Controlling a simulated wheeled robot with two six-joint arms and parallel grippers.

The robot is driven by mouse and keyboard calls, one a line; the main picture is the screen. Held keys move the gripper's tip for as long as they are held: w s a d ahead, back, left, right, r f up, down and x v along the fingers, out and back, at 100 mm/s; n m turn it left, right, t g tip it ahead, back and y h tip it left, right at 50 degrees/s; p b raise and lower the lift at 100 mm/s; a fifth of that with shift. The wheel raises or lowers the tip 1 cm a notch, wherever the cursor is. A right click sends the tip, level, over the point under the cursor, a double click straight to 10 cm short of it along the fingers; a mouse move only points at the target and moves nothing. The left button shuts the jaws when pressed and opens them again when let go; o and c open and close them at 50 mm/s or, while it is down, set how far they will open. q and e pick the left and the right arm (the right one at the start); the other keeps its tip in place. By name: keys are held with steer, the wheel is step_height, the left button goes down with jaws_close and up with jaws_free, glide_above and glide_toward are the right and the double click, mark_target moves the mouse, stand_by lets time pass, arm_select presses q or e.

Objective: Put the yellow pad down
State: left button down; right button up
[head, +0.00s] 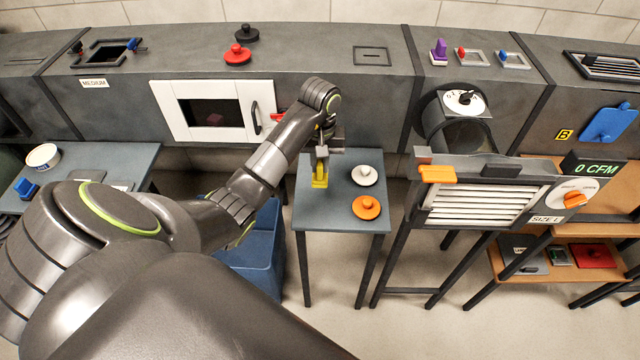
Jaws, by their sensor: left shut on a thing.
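The yellow pad (320,175) is at the left side of the small grey-blue table (338,214) in the middle of the head view. My left gripper (321,154) is shut on the pad from above. The pad's lower edge is at or just above the tabletop; I cannot tell whether it touches. The gripper hides the pad's upper part. My right gripper is not in view.
A white knobbed disc (364,175) and an orange knobbed disc (366,207) sit on the table's right half. A blue bin (262,250) stands on the floor left of the table. A louvred unit (484,204) stands to the right. The table's front left is clear.

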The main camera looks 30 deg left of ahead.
mark_target(319, 182)
arm_select(q)
step_height(319, 182, down, 3)
steer(key=shift+a+r+b, duration=0.1)
steer(key=shift+b, duration=0.75)
steer(key=shift+f, duration=0.3)
step_height(319, 182, down, 3)
steer(key=shift+s+f+p, duration=0.1)
steer(key=shift+p, duration=0.35)
steer(key=shift+f, duration=0.3)
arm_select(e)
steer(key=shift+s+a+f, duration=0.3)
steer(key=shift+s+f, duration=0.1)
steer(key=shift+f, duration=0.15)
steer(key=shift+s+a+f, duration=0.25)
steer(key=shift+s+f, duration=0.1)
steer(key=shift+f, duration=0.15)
arm_select(q)
steer(key=shift+f, duration=0.15)
steer(key=c, duration=1.4)
jaws_free()
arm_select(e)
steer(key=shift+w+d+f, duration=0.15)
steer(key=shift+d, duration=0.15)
